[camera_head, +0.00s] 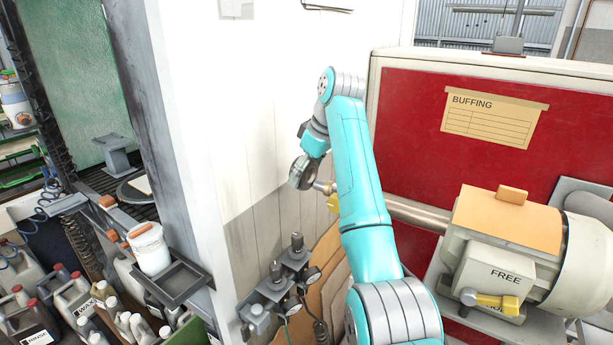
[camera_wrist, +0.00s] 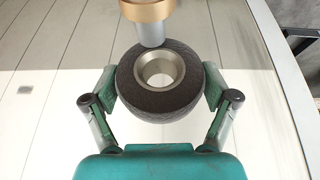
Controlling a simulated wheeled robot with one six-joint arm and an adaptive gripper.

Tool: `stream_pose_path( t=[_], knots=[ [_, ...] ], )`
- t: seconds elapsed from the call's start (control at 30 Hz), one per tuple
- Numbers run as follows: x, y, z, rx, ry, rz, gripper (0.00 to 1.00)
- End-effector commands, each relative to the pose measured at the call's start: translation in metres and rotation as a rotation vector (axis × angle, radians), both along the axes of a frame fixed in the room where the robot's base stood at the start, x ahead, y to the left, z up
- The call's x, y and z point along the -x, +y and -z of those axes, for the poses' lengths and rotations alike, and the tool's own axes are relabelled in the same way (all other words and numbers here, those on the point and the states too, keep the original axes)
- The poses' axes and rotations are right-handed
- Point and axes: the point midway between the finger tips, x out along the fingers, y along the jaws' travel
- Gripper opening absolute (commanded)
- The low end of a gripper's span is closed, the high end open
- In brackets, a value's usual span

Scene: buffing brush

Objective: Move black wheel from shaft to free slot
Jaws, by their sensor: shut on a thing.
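The black wheel (camera_wrist: 128,84) is a thick dark ring with a bare metal hub. In the wrist view it sits between the two fingers of my gripper (camera_wrist: 160,84), which is shut on its sides. The hub hole is open, with pale background showing through. The shaft's grey tip and brass collar (camera_wrist: 147,10) overlap the wheel's upper edge in that view, outside the hole; the wheel looks off the shaft. In the head view my gripper (camera_head: 304,168) is beside the left end of the shaft (camera_head: 418,212). I cannot make out a free slot.
The buffing machine (camera_head: 505,245), with a FREE label and yellow lever (camera_head: 490,300), stands at right before a red panel (camera_head: 410,130). A white wall (camera_head: 250,90) is behind my gripper. A grey tray (camera_head: 175,285) and several jugs (camera_head: 70,295) are at lower left.

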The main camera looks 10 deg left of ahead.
Motion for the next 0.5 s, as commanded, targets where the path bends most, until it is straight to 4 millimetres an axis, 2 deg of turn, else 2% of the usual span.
stream_pose_path(
  t=[0.5],
  knots=[
    [0.005, 0.004, -0.022, 0.0, -0.001, 0.001, 0.48]
  ],
)
